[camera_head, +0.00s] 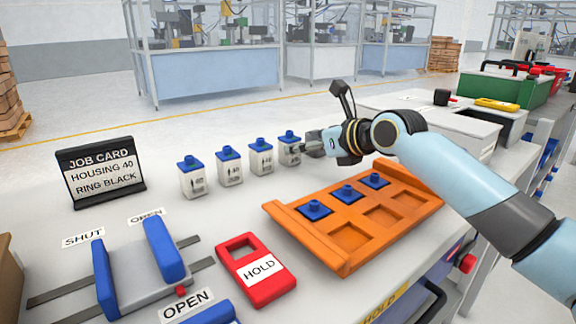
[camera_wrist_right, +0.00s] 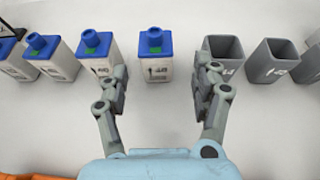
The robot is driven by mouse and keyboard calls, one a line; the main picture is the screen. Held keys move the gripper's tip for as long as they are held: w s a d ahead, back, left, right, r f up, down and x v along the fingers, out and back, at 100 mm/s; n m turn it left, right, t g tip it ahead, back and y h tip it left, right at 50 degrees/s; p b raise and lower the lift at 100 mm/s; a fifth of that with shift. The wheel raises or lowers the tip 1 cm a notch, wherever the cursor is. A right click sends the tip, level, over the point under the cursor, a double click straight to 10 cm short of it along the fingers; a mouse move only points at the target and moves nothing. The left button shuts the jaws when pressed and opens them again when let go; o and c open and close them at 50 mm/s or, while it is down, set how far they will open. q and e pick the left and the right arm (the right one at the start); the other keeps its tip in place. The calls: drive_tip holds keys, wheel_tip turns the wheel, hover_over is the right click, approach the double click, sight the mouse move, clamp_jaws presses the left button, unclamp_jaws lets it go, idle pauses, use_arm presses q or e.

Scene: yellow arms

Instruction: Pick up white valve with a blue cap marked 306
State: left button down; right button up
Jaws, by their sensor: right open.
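Several white valves with blue caps stand upright in a row; the head view shows one at the left end (camera_head: 192,179), then two more (camera_head: 229,168) (camera_head: 261,159), and one at the right end (camera_head: 287,152). My right gripper (camera_head: 312,147) is at the right-end valve and partly hides it. In the right wrist view the gripper (camera_wrist_right: 166,78) is open, with a valve (camera_wrist_right: 156,68) between and slightly beyond its fingers. Another valve (camera_wrist_right: 99,63) is close outside the left finger. Dark markings show on the valves, but I cannot read the numbers. My left gripper is not in view.
Grey open containers (camera_wrist_right: 224,52) stand right of the valves. An orange tray (camera_head: 340,262) holds blue-capped items in front of my right arm. A red HOLD plate (camera_head: 256,270), a blue-jawed fixture (camera_head: 135,278) and a black job card (camera_head: 101,172) occupy the table's left.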

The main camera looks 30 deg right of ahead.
drive_tip(key=shift+w+f, duration=0.3)
drive_tip(key=shift+w, duration=0.05)
drive_tip(key=shift+w+a+f+b, duration=0.15)
drive_tip(key=shift+w+b, duration=0.15)
drive_tip(key=shift+b, duration=0.25)
drive_tip(key=b+x, duration=0.1)
drive_tip(key=x, duration=0.1)
drive_tip(key=b+x, duration=0.1)
drive_tip(key=shift+w+a+f, duration=0.25)
drive_tip(key=shift+a+f, duration=0.05)
drive_tip(key=shift+w+f, duration=0.1)
drive_tip(key=shift+w, duration=0.35)
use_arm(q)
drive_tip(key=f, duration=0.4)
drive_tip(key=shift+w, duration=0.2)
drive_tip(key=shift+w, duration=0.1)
use_arm(e)
clamp_jaws()
